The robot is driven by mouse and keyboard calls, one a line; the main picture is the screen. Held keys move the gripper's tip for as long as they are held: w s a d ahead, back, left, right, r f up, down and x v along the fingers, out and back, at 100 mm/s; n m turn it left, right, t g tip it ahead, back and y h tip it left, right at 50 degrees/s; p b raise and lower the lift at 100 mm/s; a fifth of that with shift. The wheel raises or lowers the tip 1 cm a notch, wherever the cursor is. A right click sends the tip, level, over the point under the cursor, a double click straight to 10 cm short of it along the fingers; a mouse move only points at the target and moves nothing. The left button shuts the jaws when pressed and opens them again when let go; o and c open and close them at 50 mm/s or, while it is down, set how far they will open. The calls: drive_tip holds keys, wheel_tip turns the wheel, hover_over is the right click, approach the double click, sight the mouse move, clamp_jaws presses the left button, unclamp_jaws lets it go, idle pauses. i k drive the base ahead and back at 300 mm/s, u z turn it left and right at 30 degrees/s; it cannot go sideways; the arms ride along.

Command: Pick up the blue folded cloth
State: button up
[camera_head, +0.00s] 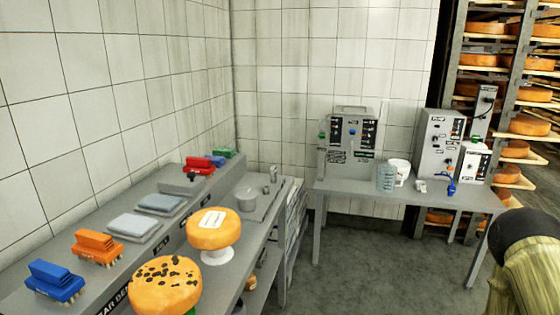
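Two folded cloths lie on the raised shelf of the left workbench. The farther cloth (161,202) is pale blue-grey and flat. The nearer cloth (134,224) is a similar pale grey-blue, on a thin grey base. Their colours are close. An orange brush (96,246) sits just nearer than the cloths, and a grey block (183,185) sits just beyond them. My gripper is not in view, and nothing visible touches either cloth.
Two orange cheese wheels, one spotted (165,287) and one labelled (213,228), stand in front of the shelf. A blue brush (53,281) is at the near left. A table (415,196) bears machines. A dark-topped, olive shape (530,255) fills the lower right. Grey floor (375,265) is clear.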

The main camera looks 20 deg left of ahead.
sight(219, 162)
drive_tip(key=z, duration=1)
drive_tip(key=i, duration=2.35)
drive_tip(key=u, duration=2.6)
